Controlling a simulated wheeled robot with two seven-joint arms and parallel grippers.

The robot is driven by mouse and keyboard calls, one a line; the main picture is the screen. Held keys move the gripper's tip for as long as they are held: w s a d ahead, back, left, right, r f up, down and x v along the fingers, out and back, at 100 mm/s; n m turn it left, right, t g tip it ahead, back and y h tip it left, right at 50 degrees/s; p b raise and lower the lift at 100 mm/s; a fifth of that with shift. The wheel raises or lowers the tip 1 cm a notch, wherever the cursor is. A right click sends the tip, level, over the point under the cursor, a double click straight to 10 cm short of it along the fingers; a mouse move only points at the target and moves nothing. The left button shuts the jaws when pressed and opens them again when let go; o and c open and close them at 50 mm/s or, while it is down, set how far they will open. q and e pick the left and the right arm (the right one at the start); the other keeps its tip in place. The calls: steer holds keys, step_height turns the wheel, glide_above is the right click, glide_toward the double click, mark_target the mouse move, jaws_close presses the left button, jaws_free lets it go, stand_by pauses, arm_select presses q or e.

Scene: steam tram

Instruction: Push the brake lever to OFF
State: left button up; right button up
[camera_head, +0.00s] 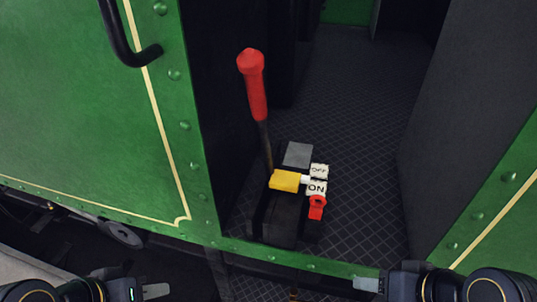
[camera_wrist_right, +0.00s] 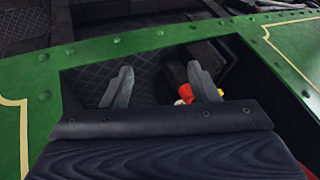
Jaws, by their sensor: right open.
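The brake lever (camera_head: 257,100) has a red grip and a dark shaft. It stands in a black base (camera_head: 275,223) on the tram floor, leaning slightly left at the top. A yellow block (camera_head: 285,181) sits at its foot, beside the white OFF plate (camera_head: 319,170) and the nearer ON plate (camera_head: 317,188). A red piece (camera_head: 317,208) is just in front of ON. My right gripper (camera_head: 368,284) is open and empty, low and right of the base; its spread fingers (camera_wrist_right: 161,70) show in the wrist view. My left gripper (camera_head: 155,291) is at the lower left, away from the lever.
Green riveted panels (camera_head: 100,130) flank the doorway, and a green sill (camera_head: 300,262) runs below it. A black handrail (camera_head: 128,40) is at the upper left. A dark wall (camera_head: 455,120) stands to the right. The patterned floor (camera_head: 365,150) beside the base is clear.

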steer(key=c, duration=0.5)
steer(key=n+g, duration=0.1)
steer(key=w+n, duration=0.1)
steer(key=shift+d+f+n+g+h+b, duration=0.1)
steer(key=shift+f+n+g+h+b, duration=0.25)
steer(key=shift+n+g+h, duration=0.05)
steer(key=c, duration=0.4)
steer(key=w+n+h, duration=0.1)
steer(key=w+n+g+h, duration=0.1)
steer(key=w+n, duration=0.1)
steer(key=shift+d+h+b, duration=0.4)
jaws_close()
steer(key=w+a+r+n+t+h+b, duration=0.2)
steer(key=w+a+r+n+t+h, duration=0.35)
steer(key=w+a+r+h, duration=0.45)
steer(key=s+a+r+t, duration=0.2)
steer(key=a+r+t, duration=0.1)
steer(key=a, duration=0.4)
steer(key=s+a+r+n+t, duration=0.1)
steer(key=s+a+r+t, duration=0.2)
steer(key=a+r+t, duration=0.1)
steer(key=s+a+r+n+t, duration=0.1)
steer(key=a+r+t, duration=0.3)
steer(key=a, duration=0.5)
steer(key=shift+s+a+r+h+b, duration=0.35)
steer(key=shift+s+r+b, duration=0.1)
steer(key=shift+s+r, duration=0.45)
steer(key=shift+w, duration=0.1)
